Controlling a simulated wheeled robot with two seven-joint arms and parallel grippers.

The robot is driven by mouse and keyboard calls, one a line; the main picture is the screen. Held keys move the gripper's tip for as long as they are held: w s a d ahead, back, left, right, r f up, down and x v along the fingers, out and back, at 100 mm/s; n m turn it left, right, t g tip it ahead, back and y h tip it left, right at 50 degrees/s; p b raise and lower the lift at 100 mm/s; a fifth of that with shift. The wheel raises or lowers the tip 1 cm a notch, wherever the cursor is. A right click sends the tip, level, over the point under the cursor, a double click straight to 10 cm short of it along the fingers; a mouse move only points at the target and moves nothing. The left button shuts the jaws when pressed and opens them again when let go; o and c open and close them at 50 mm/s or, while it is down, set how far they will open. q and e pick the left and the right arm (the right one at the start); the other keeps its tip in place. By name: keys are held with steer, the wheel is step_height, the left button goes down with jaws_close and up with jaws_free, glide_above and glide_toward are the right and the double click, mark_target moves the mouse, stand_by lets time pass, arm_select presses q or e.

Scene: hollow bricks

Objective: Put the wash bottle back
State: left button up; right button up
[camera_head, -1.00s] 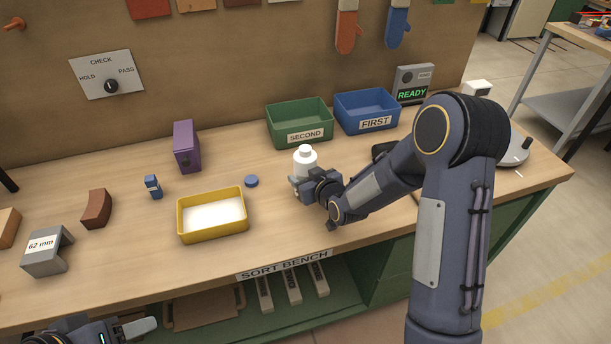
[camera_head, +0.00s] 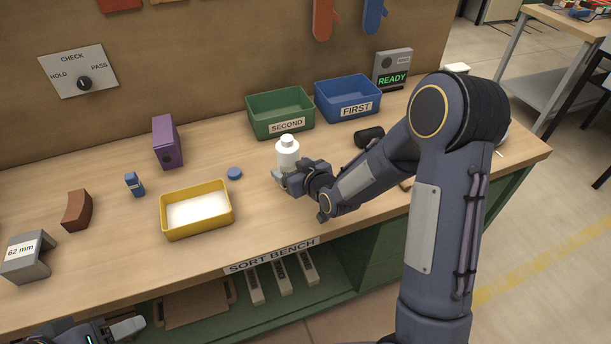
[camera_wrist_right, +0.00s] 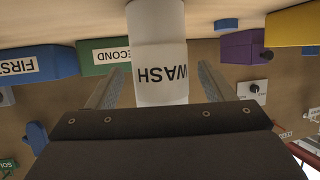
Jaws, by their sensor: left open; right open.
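The white wash bottle (camera_head: 287,153) stands upright on the bench, in front of the green SECOND bin. In the right wrist view the bottle (camera_wrist_right: 160,60) shows its WASH label upside down, between the two fingers. My right gripper (camera_head: 280,176) is open around the bottle, with a finger on each side; gaps show between the fingers and the bottle in the wrist view (camera_wrist_right: 157,88). My left gripper (camera_head: 128,328) is low at the bottom left edge, in front of the bench, open and away from the bottle.
A yellow tray (camera_head: 165,222) with white contents and a blue cap (camera_head: 234,173) lie left of the bottle. The green bin (camera_head: 268,133) and blue FIRST bin (camera_head: 330,114) stand behind. A purple box (camera_head: 166,143) stands further left. Bench front near the bottle is clear.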

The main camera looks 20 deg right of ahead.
steer(key=s+d+r+m+g, duration=0.1)
steer(key=s+d+r+g, duration=0.2)
steer(key=s, duration=0.6)
steer(key=s+d+r+m, duration=0.25)
steer(key=s+r, duration=0.25)
steer(key=s, duration=0.4)
steer(key=s+a+r+g, duration=0.1)
steer(key=s+g, duration=0.3)
steer(key=s, duration=1.1)
steer(key=shift+s+a+m+y+b, duration=0.25)
steer(key=shift+a+m+y+b, duration=0.2)
steer(key=shift+a, duration=0.25)
